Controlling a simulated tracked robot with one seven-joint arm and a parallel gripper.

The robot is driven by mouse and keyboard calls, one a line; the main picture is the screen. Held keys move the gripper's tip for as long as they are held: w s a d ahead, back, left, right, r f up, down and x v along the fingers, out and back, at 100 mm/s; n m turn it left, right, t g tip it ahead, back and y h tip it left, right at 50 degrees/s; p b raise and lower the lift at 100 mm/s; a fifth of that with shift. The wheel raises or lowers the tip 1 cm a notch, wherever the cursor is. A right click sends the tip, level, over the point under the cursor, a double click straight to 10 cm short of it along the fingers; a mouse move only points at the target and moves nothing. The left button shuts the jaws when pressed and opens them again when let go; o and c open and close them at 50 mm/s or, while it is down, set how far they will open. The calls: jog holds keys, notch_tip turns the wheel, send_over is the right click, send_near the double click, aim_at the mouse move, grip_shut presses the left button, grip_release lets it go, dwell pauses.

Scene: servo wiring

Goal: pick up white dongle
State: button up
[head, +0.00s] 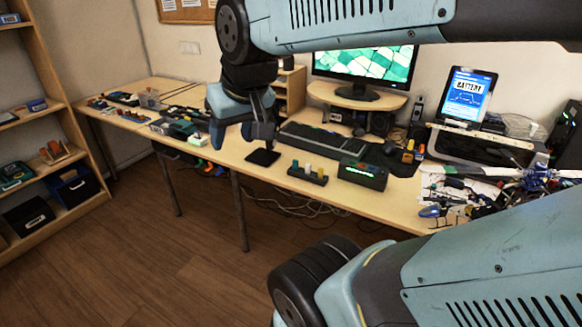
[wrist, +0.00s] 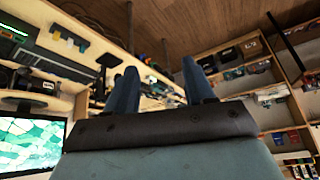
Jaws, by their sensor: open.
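A dark holder (head: 308,174) stands near the front edge of the desk, with several small upright dongles in it. A pale, whitish dongle (head: 307,168) seems to be among them, but it is too small to be sure. The holder also shows at the upper left of the wrist view (wrist: 68,38). My gripper (head: 243,141) is above the desk, to the left of the holder and apart from it. In the wrist view its two fingers (wrist: 160,82) are spread wide with nothing between them.
A black square pad (head: 263,157) lies left of the holder. A dark box with a green display (head: 363,174) stands right of it, and a keyboard (head: 319,139) lies behind. Tools and a model helicopter clutter the right side. A shelf (head: 60,105) stands at the left.

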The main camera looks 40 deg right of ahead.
aim_at(307, 169)
jog(key=w+d+f+m+t, duration=0.15)
jog(key=w+f, duration=0.25)
jog(key=w, duration=0.4)
jog(key=w+d+f+m, duration=0.1)
jog(key=w+f+m, duration=0.25)
jog(key=w, duration=0.35)
jog(key=w+d+f+m+t, duration=0.1)
jog(key=w+d+f+m, duration=0.1)
jog(key=w+f, duration=0.45)
jog(key=w+d+f+m+h, duration=0.5)
jog(key=d+f, duration=0.3)
jog(key=f, duration=0.3)
jog(key=s+d+f+m+g+h, duration=0.1)
jog(key=s+d+f+h, duration=0.3)
jog(key=d+f+h, duration=0.3)
jog(key=s+d+f+g+h, duration=0.1)
jog(key=s+d+f+h, duration=0.2)
jog(key=d+f+h, duration=0.4)
jog(key=w+d, duration=0.1)
jog(key=d, duration=0.2)
jog(key=w+d+y, duration=0.1)
jog(key=d, duration=0.2)
jog(key=w+d+r+y, duration=0.1)
jog(key=d, duration=0.2)
jog(key=shift+d+t, duration=0.1)
jog(key=shift+t, duration=0.25)
jog(key=shift+x, duration=2.55)
jog(key=shift+s+f, duration=0.15)
grip_shut()
